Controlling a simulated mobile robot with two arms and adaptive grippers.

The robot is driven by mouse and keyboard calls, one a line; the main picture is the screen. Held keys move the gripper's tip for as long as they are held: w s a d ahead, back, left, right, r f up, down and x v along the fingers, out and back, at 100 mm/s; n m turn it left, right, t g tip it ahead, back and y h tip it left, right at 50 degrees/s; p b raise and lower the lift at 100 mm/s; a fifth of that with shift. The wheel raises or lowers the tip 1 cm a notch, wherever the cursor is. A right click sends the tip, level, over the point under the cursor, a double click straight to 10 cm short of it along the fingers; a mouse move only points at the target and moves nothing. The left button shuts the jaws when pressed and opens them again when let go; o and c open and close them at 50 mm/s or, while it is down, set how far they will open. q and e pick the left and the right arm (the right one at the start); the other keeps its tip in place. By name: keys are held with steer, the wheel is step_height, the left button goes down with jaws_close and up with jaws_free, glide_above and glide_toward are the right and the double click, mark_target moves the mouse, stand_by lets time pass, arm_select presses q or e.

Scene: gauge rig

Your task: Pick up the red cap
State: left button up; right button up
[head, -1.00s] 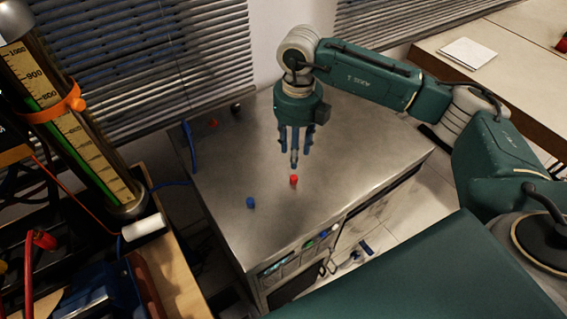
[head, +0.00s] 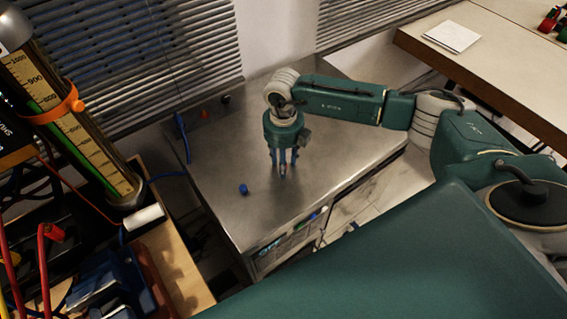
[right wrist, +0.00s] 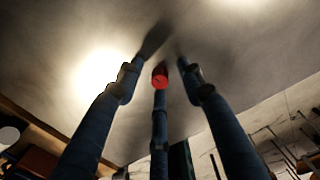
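The red cap (right wrist: 160,76) stands on the metal worktop (head: 225,207). In the right wrist view it lies between the two side fingertips, with the third finger reaching up to it from below. In the head view it is mostly hidden by the fingers. My right gripper (head: 282,172) points down over the cap. Its fingers are spread, and gaps show between the side fingertips and the cap in the right wrist view (right wrist: 161,72). I cannot tell whether the third finger touches the cap. My left gripper is not in view.
A blue cap (head: 243,189) stands on the worktop left of my right gripper. A small red item (head: 205,114) lies near the back edge. A gauge column (head: 80,140) and a cluttered wooden bench (head: 178,275) are at left. The worktop right of the gripper is clear.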

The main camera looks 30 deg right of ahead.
steer(key=c, duration=0.9)
steer(key=shift+w+r, duration=0.1)
